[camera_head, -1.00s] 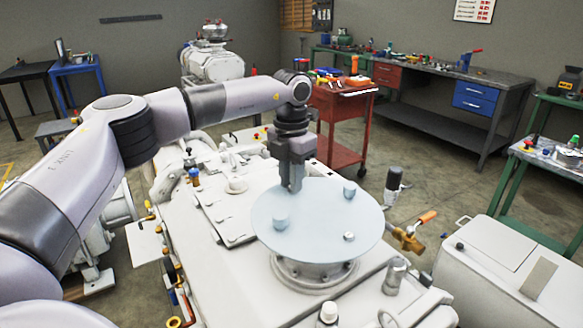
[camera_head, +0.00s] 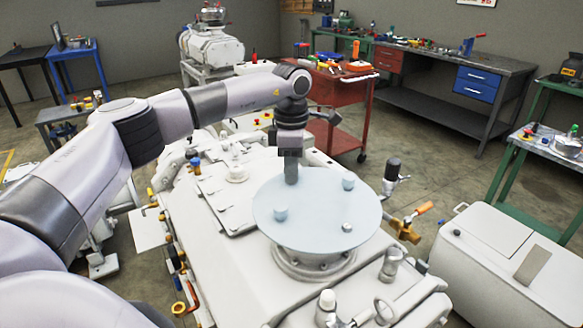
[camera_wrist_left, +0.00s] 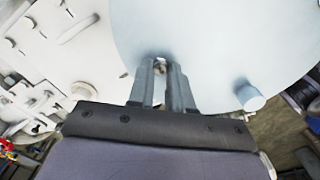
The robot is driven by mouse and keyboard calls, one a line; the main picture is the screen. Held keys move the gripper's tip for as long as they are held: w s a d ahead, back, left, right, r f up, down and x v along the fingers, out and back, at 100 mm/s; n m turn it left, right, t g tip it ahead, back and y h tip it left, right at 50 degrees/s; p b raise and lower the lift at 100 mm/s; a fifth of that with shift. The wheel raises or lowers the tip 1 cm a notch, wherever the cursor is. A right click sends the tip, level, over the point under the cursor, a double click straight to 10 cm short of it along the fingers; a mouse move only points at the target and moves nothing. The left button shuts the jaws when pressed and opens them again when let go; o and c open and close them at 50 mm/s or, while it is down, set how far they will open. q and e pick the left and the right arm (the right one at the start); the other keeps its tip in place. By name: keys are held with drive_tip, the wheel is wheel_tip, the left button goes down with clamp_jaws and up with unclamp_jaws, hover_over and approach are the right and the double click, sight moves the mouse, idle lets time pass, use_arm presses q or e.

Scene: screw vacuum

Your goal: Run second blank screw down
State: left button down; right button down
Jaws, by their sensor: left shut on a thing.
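A pale blue round blank (camera_head: 315,236) lies flat on a round flanged port (camera_head: 314,265) on top of the white vacuum machine. Two pale blue knobs stand on it, one at the left (camera_head: 281,214) and one at the back right (camera_head: 348,184). A small metal screw (camera_head: 347,227) sits near its front right edge. My left gripper (camera_head: 291,182) points down at the blank's back left edge. In the left wrist view its fingers (camera_wrist_left: 161,68) are shut on a small screw (camera_wrist_left: 160,66), mostly hidden between them. My right gripper is not in view.
A dark-handled valve (camera_head: 391,172) and an orange-handled brass valve (camera_head: 408,226) stand right of the blank. A white cabinet (camera_head: 480,245) is at the right. A red cart (camera_head: 340,95) stands behind the machine.

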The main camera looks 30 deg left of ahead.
use_arm(q)
drive_tip(key=shift+w+r+m, duration=0.1)
drive_tip(key=shift+r+m, duration=0.05)
drive_tip(key=shift+m, duration=0.45)
drive_tip(key=c, duration=1)
unclamp_jaws()
drive_tip(key=shift+r+b, duration=0.5)
drive_tip(key=shift+r, duration=3.05)
